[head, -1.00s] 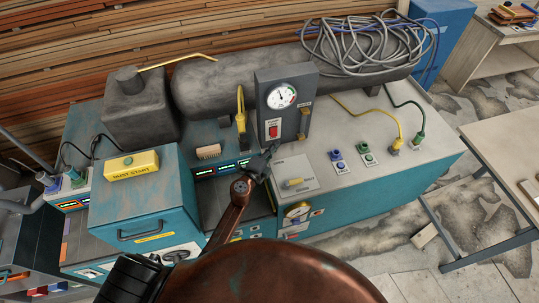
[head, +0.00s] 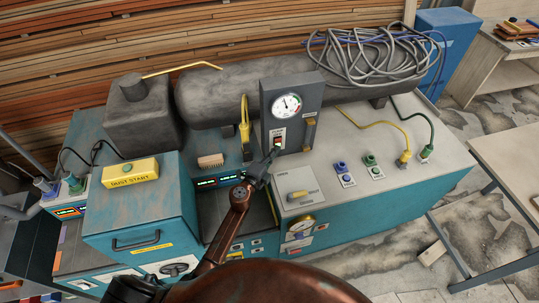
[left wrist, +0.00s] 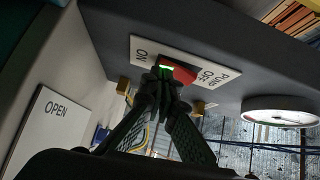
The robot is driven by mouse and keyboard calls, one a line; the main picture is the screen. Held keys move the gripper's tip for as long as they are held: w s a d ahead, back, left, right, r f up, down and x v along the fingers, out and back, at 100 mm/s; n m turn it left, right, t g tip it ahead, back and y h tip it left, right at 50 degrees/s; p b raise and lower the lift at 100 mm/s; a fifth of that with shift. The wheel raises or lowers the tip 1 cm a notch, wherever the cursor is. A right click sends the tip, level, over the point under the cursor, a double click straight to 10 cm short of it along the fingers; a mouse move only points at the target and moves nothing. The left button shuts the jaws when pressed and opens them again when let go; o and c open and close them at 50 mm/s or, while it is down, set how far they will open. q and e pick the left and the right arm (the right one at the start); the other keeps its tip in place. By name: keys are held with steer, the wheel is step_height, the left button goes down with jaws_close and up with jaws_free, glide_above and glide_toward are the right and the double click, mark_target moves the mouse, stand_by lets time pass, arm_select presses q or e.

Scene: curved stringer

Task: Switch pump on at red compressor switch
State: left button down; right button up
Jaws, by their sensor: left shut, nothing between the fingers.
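The red compressor switch (head: 279,136) sits on a pale plate on the front of the dark grey gauge panel (head: 296,95). In the left wrist view the red rocker switch (left wrist: 180,72) lies between the words "ON" and "PUMP OFF", with a green glow at its ON end. My left gripper (head: 273,154) is shut and empty, just below the switch in the head view. In the left wrist view its fingertips (left wrist: 164,82) are at the ON end of the rocker and partly hide it; they look to be touching it. My right gripper is not in view.
A round gauge (head: 286,105) is above the switch and a yellow-brown lever (head: 309,131) to its right. A box marked "OPEN" (head: 295,186) stands close below right of the gripper. The grey tank (head: 235,92) lies behind the panel.

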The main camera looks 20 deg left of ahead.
arm_select(q)
steer(key=shift+r, duration=0.1)
steer(key=s+d, duration=0.1)
steer(key=s+d+f, duration=0.1)
steer(key=s, duration=0.1)
steer(key=shift+s+d, duration=0.1)
steer(key=shift+s, duration=0.15)
steer(key=v, duration=0.5)
steer(key=shift+s+f, duration=0.35)
steer(key=shift+s, duration=0.05)
steer(key=v, duration=0.4)
steer(key=shift+f, duration=0.2)
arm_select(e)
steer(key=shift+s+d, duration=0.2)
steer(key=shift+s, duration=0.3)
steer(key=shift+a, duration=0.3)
